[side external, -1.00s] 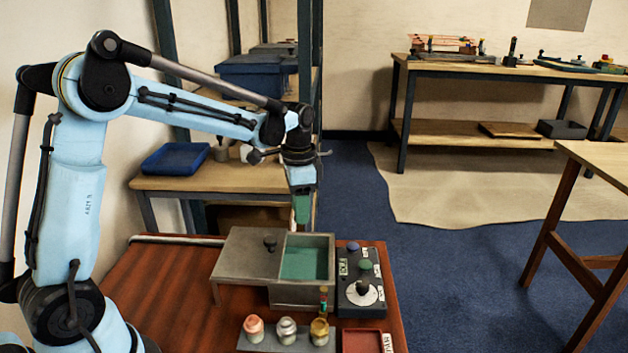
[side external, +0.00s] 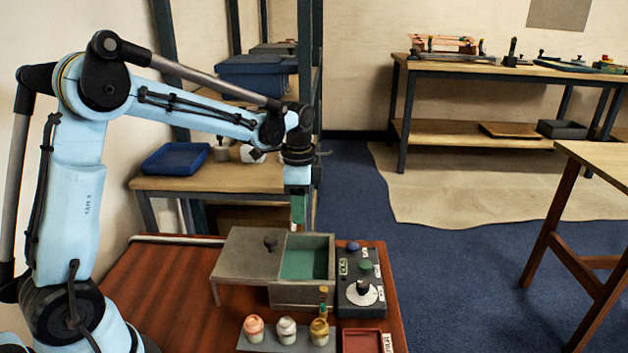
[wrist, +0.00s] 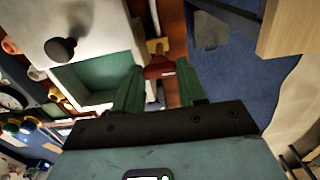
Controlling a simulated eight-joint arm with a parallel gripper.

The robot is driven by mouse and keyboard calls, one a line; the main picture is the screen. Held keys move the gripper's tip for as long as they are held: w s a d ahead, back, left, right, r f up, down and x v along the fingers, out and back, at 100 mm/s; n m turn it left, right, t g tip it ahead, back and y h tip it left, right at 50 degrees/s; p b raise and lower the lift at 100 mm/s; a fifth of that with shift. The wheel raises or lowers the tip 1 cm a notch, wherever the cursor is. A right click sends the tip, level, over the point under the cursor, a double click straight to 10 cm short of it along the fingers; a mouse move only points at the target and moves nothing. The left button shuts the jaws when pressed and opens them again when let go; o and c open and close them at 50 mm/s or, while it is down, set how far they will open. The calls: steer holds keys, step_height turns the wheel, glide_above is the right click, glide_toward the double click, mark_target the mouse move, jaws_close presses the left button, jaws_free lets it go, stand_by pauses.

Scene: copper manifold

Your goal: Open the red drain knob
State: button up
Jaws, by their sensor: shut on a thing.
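A red piece, which I take to be the red drain knob (wrist: 158,69), shows between my fingertips in the wrist view. A yellow-orange piece (wrist: 157,46) adjoins it on the side away from my wrist, with a pale bar beyond. My gripper (wrist: 158,72) has green fingers, one on each side of the red piece, shut on it. In the side external view my gripper (side external: 299,215) points down at the far edge of the grey box. The knob is hidden there, and how far it is turned cannot be told.
The grey box (side external: 245,262) with a black knob and an open green compartment stands close to my fingers. A control panel (side external: 362,300) is to its right; several small jars and a red tray (side external: 362,341) are in front. Blue floor lies beyond the table.

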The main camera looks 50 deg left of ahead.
steer(key=o, duration=1.1)
steer(key=shift+c, duration=0.2)
step_height(320, 180, up, 12)
